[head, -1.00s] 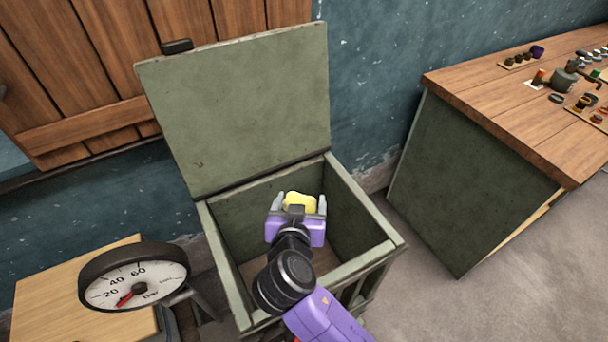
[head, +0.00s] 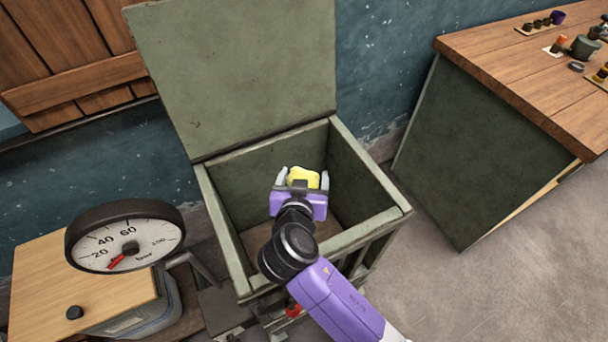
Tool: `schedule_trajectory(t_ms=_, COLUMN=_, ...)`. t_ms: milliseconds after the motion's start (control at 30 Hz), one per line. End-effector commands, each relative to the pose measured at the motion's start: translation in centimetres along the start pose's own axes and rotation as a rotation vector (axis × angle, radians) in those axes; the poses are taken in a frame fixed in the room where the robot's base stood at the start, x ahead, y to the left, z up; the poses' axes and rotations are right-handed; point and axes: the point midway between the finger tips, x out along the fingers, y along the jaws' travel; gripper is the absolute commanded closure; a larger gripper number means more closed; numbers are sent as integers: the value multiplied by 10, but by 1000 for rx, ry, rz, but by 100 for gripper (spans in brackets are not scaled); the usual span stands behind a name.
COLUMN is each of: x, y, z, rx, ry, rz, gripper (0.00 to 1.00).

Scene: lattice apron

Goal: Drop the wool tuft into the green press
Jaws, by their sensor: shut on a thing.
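The green press (head: 352,248) is a box with its lid (head: 235,75) raised and leaning back, so its top is open. My gripper (head: 304,181) is over the opening, seen from behind. It is shut on the yellow wool tuft (head: 304,177), which shows between the two grey fingers. The lower part of the tuft is hidden behind the gripper body. My arm crosses the front rim of the press in the picture and hides part of the inside. I cannot tell exactly how far below the rim the tuft hangs.
A round pressure gauge (head: 125,236) stands at the left above a pale wooden top (head: 40,290). A wooden bench (head: 530,75) with small items is at the right. A wooden shutter (head: 65,60) is on the wall behind. Bare floor lies between press and bench.

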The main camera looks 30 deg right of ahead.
Motion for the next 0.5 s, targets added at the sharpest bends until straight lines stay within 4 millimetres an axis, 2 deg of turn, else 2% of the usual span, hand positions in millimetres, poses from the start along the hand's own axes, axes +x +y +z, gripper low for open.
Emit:
schedule_trajectory(t_ms=67, x=0, y=0, z=0, rx=0, ry=0, rz=0, gripper=63)
schedule_trajectory(t_ms=100, x=0, y=0, z=0, rx=0, ry=0, rz=0, gripper=19)
schedule_trajectory(t_ms=200, x=0, y=0, z=0, rx=0, ry=0, rz=0, gripper=0)
schedule_trajectory(t_ms=500, x=-4, y=0, z=0, rx=0, ry=0, rz=-1, gripper=0)
